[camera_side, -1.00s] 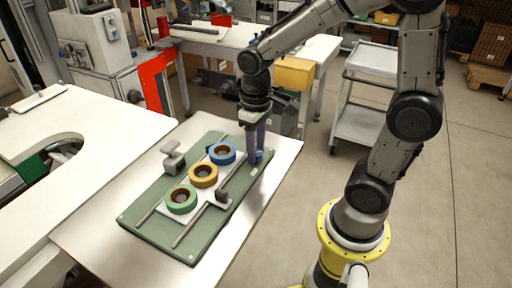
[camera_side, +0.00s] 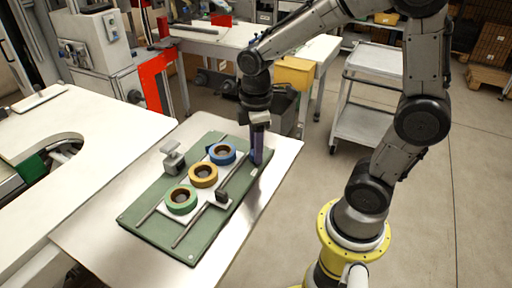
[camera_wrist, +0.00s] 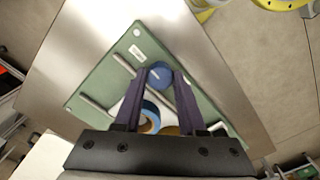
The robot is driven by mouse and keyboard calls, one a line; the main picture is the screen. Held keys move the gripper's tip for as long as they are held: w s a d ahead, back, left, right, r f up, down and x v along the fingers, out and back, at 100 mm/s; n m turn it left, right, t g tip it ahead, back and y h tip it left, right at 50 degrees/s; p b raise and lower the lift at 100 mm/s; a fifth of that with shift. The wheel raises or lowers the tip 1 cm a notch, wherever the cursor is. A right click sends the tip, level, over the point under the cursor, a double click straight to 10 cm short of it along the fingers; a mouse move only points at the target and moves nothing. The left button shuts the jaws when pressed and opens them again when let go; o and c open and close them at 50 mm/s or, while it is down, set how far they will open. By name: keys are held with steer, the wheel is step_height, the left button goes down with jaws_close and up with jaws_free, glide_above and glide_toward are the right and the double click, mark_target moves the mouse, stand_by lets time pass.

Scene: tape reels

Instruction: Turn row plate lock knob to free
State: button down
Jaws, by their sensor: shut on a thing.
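The lock knob (camera_wrist: 160,76) is a round blue knob with a pale mark on top, at the edge of the green board (camera_wrist: 107,68). My gripper (camera_wrist: 161,84) has its two purple fingers on either side of the knob, closed on it. In the side view my gripper (camera_side: 256,161) points straight down at the board's far right corner and its fingers mostly hide the knob. The white row plate (camera_side: 210,203) lies on the green board (camera_side: 150,225) and carries a blue reel (camera_side: 222,145), a yellow reel (camera_side: 203,166) and a green reel (camera_side: 181,189).
Grey rails (camera_side: 187,236) run along both sides of the row plate. A small dark block (camera_side: 221,196) stands by the right rail. A grey bracket (camera_side: 172,158) stands at the board's left. The white table (camera_side: 92,232) is bare around the board.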

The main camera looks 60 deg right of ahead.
steer(key=shift+r+n, duration=0.1)
steer(key=shift+n, duration=0.2)
stand_by(0.4)
steer(key=shift+c, duration=2.4)
jaws_free()
step_height(320, 180, up, 14)
